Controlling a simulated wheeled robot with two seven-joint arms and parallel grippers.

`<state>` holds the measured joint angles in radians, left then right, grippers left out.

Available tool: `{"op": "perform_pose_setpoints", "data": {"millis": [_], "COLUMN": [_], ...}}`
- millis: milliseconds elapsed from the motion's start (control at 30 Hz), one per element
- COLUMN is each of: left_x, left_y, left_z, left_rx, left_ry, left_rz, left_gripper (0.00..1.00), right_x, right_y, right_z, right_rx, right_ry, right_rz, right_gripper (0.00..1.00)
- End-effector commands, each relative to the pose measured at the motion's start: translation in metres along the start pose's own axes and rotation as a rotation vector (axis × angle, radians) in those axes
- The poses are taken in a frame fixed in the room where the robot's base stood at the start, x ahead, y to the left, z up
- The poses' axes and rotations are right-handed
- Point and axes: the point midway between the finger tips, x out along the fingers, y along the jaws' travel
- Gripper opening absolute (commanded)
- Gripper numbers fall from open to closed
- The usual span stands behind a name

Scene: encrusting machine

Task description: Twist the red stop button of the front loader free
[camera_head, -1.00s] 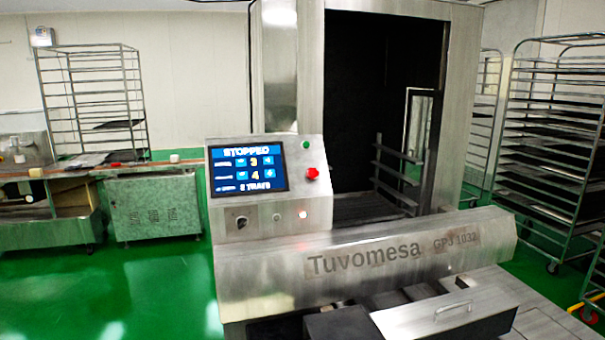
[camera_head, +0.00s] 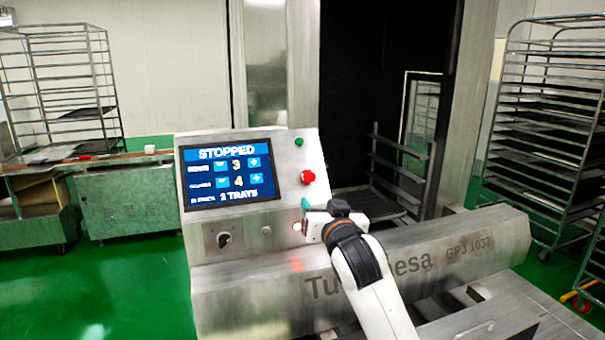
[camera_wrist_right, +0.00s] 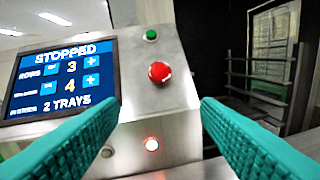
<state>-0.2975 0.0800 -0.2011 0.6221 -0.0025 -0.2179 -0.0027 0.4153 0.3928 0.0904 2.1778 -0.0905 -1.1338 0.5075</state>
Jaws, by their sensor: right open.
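The red stop button (camera_head: 308,177) sits on the right side of the front loader's slanted steel panel (camera_head: 290,205), right of the screen. It also shows in the right wrist view (camera_wrist_right: 160,72), above and between the fingers. My right gripper (camera_head: 305,203) is just below the button in the head view. In the right wrist view its two teal fingers (camera_wrist_right: 157,118) are spread wide with nothing between them. They appear apart from the button. My left gripper is in neither view.
The screen (camera_head: 232,172) reads STOPPED and 2 TRAYS. A green button (camera_head: 299,142) is above the red one; a lit button (camera_head: 297,226) is below it. A selector knob (camera_head: 224,239) is lower left. The dark chamber opening (camera_head: 375,90) is behind, with a tray rack (camera_head: 550,120) at right.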

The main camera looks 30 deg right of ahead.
Motion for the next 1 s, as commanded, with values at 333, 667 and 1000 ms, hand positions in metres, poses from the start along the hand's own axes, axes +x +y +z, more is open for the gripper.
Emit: {"op": "perform_pose_setpoints", "data": {"millis": [333,667,1000], "left_x": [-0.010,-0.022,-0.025], "left_y": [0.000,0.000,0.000], "left_z": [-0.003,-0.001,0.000], "left_rx": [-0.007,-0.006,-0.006], "left_ry": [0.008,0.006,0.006], "left_rz": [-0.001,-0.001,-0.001], "left_gripper": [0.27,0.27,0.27], "right_x": [0.039,0.100,0.120], "right_y": [-0.001,-0.001,-0.001], "right_z": [0.015,0.015,0.013], "right_rx": [0.012,0.013,0.011], "right_ry": [-0.023,-0.023,-0.023], "right_rz": [-0.003,-0.002,-0.001], "right_gripper": [0.57,0.57,0.57]}}
